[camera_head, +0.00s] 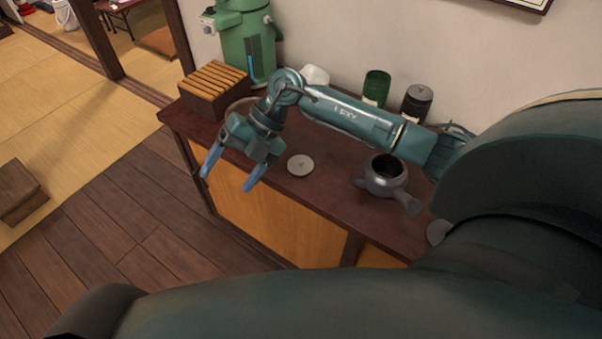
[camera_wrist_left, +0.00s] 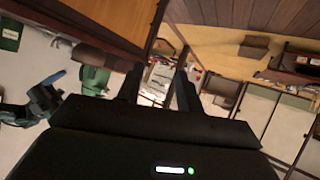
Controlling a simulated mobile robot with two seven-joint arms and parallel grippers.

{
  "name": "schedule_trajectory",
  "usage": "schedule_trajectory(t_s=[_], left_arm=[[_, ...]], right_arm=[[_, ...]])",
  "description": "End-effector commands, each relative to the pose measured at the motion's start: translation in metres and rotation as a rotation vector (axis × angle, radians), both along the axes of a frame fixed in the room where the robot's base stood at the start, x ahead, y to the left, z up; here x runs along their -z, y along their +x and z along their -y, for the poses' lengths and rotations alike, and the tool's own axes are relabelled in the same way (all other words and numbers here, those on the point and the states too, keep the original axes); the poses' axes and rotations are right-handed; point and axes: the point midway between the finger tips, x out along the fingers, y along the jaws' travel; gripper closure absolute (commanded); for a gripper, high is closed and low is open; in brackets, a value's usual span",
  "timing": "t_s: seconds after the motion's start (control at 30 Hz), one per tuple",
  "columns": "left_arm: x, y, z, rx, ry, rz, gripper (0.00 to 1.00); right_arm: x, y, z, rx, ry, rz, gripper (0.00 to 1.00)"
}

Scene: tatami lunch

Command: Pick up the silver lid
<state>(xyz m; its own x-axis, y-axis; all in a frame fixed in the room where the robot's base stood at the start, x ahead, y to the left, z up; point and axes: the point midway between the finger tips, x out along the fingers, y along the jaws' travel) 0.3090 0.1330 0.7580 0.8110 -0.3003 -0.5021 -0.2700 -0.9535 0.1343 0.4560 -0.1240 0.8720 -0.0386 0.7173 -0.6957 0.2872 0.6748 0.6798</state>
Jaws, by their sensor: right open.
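A flat, round, pale silver-grey lid (camera_head: 300,165) with a small mark in its middle lies on the dark wooden counter (camera_head: 325,195). My right gripper (camera_head: 230,173) is open and empty, left of the lid and near the counter's front edge, its blue fingertips pointing down. It does not touch the lid. A second grey round piece (camera_head: 437,232) shows at the right, partly hidden by my arm; I cannot tell what it is. My left gripper (camera_wrist_left: 158,85) shows only in the left wrist view, its dark fingers apart with nothing seen between them.
A dark grey side-handled teapot (camera_head: 385,182), open at the top, stands right of the lid. Behind are a green canister (camera_head: 376,88), a dark canister (camera_head: 416,104), a green air pot (camera_head: 244,40) and a slatted wooden box (camera_head: 214,88). The counter around the lid is clear.

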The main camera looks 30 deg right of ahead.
Motion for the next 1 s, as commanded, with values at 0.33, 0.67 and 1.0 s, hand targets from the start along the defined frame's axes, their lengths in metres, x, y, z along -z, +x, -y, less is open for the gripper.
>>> schedule_trajectory(t_s=[0.33,0.67,1.0], left_arm=[[0.01,0.003,0.01,0.012,-0.039,0.039,0.64],[0.008,0.002,0.01,0.012,-0.043,0.04,0.64],[0.008,0.002,0.01,0.011,-0.043,0.039,0.64]], right_arm=[[-0.008,0.046,0.177,0.206,-0.781,-0.045,0.24],[0.042,0.045,0.183,0.218,-0.805,-0.055,0.24],[0.074,0.046,0.182,0.218,-0.803,-0.051,0.24]])
